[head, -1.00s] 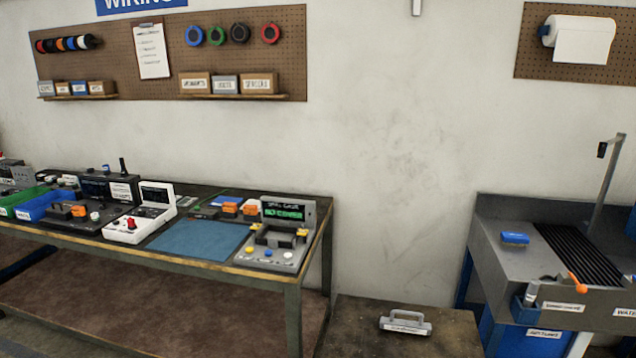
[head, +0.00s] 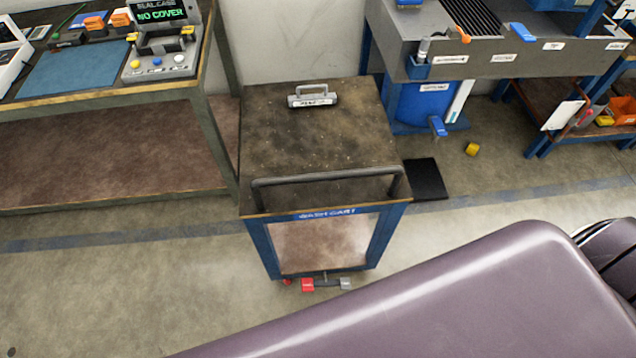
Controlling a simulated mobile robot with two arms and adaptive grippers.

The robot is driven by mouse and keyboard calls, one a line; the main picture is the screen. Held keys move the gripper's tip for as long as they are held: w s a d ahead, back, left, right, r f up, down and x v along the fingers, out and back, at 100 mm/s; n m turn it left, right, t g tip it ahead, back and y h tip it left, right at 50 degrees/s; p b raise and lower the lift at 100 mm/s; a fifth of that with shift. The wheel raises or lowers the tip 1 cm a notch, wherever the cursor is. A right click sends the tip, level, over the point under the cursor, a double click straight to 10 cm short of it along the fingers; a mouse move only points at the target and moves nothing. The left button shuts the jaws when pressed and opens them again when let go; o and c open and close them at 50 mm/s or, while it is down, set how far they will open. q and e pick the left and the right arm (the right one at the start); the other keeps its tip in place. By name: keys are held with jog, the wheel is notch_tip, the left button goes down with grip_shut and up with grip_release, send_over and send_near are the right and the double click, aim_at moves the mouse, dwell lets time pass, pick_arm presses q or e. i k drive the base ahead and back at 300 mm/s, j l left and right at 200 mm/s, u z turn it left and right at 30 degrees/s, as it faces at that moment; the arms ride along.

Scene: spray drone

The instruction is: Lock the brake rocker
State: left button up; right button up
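A cart (head: 270,160) with a blue frame, labelled like "WASH CART", stands between the workbench and the sink unit. Low at its front, near the floor, a small red pedal (head: 308,285) and a grey pedal (head: 345,283) sit side by side on a brake part. Which of them is down, and the rocker's tilt, are too small to tell. Neither of my grippers is in view. A large smooth purple-grey surface fills the lower right and hides the floor there.
A handled block (head: 313,99) rests on the cart top, and a push bar (head: 325,180) spans its front edge. A workbench (head: 100,98) stands left, a sink unit (head: 480,68) right. Floor left of the cart is clear.

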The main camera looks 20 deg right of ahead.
aim_at(326, 284)
jog(key=z, duration=0.85)
